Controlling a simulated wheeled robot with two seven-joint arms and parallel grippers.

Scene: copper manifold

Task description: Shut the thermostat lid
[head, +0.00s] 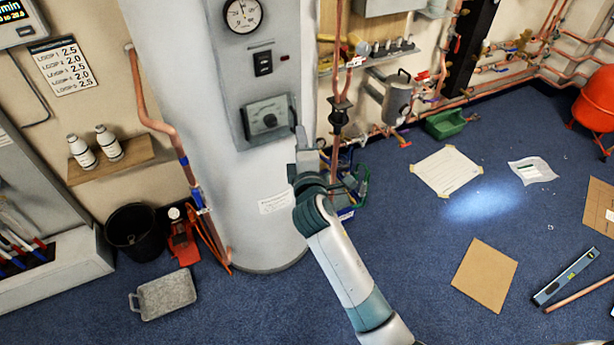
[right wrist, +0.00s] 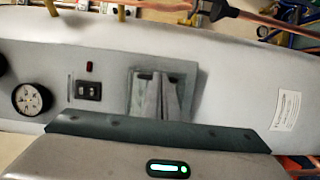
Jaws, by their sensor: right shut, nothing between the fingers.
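The thermostat (head: 267,119) is a grey box with a dark dial on the front panel of the pale tank. Its dial is exposed in the head view, and a narrow grey flap, seemingly the lid (head: 293,111), stands out at its right edge. My right gripper (head: 299,133) is shut and empty beside the right edge of the thermostat. I cannot tell whether it touches the lid. In the right wrist view, my right gripper (right wrist: 158,80) has its fingers together in front of the thermostat (right wrist: 186,72) and hides most of the dial. My left gripper is not in view.
The tank (head: 180,100) carries a round gauge (head: 243,15) and a switch (head: 263,63) above the thermostat. Copper pipes and a metal canister (head: 397,98) are to the right.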

